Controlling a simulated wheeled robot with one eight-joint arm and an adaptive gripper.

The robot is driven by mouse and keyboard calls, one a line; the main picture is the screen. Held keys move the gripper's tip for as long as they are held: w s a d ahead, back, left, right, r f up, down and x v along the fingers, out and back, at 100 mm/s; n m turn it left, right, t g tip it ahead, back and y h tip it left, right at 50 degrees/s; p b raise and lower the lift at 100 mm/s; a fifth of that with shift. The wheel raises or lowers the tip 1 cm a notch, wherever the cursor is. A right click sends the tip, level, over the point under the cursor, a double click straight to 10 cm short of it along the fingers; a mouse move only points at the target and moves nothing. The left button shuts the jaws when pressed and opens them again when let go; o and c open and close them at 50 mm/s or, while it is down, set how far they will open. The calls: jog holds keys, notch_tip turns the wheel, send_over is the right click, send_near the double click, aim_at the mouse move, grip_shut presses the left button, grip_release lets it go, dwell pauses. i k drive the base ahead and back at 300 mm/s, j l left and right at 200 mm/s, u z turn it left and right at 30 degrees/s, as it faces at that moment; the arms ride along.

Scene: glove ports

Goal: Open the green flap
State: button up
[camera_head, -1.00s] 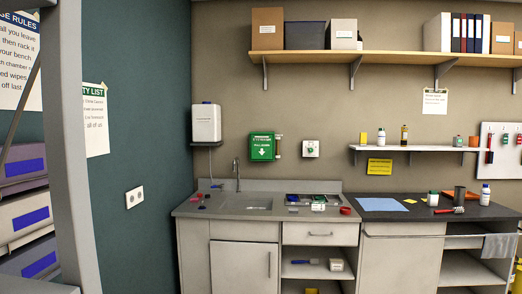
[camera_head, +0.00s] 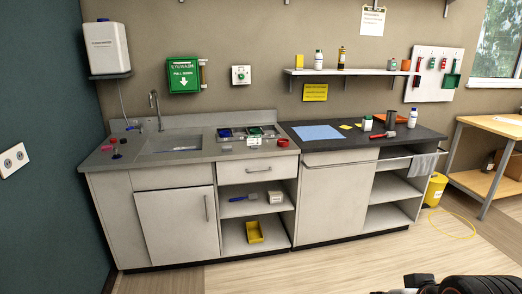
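A green panel (camera_head: 183,88) marked "EYEWASH PULL DOWN", with a white downward arrow, is on the back wall above the sink. It is the likeliest green flap in view. It stands upright and looks shut, with a pale fitting along its right side. No gripper fingers can be made out. A dark ridged part, seemingly of my arm, shows at the bottom right edge, far from the green panel.
A counter with a sink (camera_head: 172,145) and cabinets stands below the panel. Open floor (camera_head: 330,262) lies in front. A yellow bin (camera_head: 435,188) and wooden table (camera_head: 495,125) are right.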

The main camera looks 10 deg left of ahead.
aim_at(184, 76)
jog(key=i+j, duration=0.3)
jog(key=i, duration=0.2)
jog(key=i+j, duration=0.25)
jog(key=i, duration=0.25)
jog(key=i+j, duration=0.3)
jog(key=i, duration=0.2)
jog(key=i+j+u, duration=0.1)
jog(key=i+j, duration=0.2)
jog(key=i, duration=0.15)
